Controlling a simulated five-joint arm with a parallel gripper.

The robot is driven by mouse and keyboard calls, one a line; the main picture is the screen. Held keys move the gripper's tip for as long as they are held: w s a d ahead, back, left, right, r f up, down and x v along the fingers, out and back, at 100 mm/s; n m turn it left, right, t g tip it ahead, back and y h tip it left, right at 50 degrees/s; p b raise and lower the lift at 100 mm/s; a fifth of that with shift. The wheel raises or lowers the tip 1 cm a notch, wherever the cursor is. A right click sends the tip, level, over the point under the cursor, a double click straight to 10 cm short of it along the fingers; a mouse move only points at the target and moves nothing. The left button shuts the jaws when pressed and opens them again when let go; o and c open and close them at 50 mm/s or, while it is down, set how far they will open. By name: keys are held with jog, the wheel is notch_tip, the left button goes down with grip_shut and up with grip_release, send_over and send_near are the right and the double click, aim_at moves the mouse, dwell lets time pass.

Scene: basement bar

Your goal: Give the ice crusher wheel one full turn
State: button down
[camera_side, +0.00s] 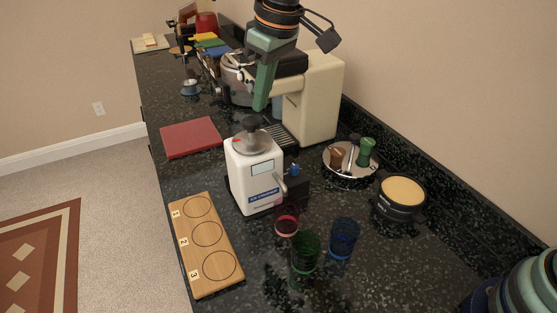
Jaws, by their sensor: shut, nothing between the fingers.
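The white ice crusher (241,181) stands upright on the dark speckled counter, near the middle of the camera_side view, with a blue label low on its front. A dark round part (251,137) with a knob sits on its top. A grey lever-like part (280,186) shows at its right side; I cannot tell which part is the wheel. My gripper (261,104) is green, points down and is shut with nothing in it. In the picture it is above the crusher's top and apart from it, in front of the cream coffee machine (318,95).
A wooden board (222,253) with three numbered circles lies front left. Red (287,221), green (305,250) and blue (343,240) glasses stand close to the crusher. A red board (191,137) lies behind left. A steel tray (350,177) and round tub (401,191) stand right.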

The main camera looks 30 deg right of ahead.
jog(key=shift+r, duration=0.6)
send_over(263, 147)
jog(key=d, duration=0.2)
jog(key=shift+s+d+x, duration=0.1)
jog(key=shift+s+x, duration=0.05)
jog(key=shift+x, duration=1.35)
jog(key=shift+s+d+x, duration=0.1)
jog(key=shift+s+x, duration=0.1)
jog(key=shift+x, duration=1.35)
jog(key=shift+f, duration=0.1)
jog(key=shift+w+a, duration=0.15)
jog(key=shift+a, duration=0.1)
jog(key=shift+s+a, duration=0.25)
jog(key=shift+a, duration=0.1)
jog(key=shift+s+a, duration=0.15)
jog(key=shift+a, duration=0.15)
